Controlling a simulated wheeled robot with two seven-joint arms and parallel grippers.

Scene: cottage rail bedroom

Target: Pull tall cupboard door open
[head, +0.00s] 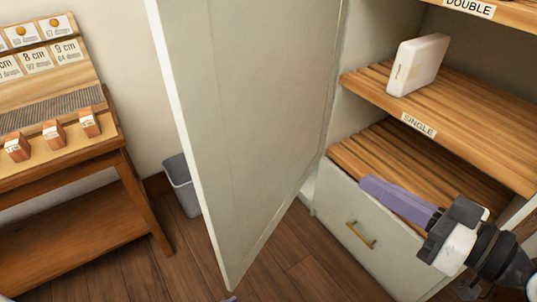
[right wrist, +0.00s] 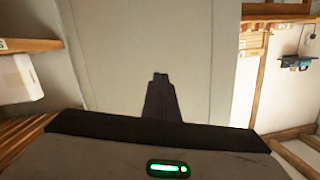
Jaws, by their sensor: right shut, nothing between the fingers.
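The tall cupboard door (head: 250,120) is a pale grey-white panel standing swung open, its free edge toward the left and front. It also fills the middle of the right wrist view (right wrist: 110,60). The cupboard's interior shows to its right, with wooden shelves (head: 475,115). My right gripper (head: 368,185) is shut and empty, its purple fingers in front of the lower shelf and above the drawer, pointing left toward the door's inner face. In the right wrist view its dark fingers (right wrist: 160,82) show against the door; contact cannot be told.
A white box (head: 418,63) stands on the SINGLE shelf. A drawer (head: 360,225) with a brass handle is shut below. A grey bin (head: 183,185) is behind the door, and a wooden display table (head: 120,150) is left. Some floor (head: 310,265) before the drawer is clear.

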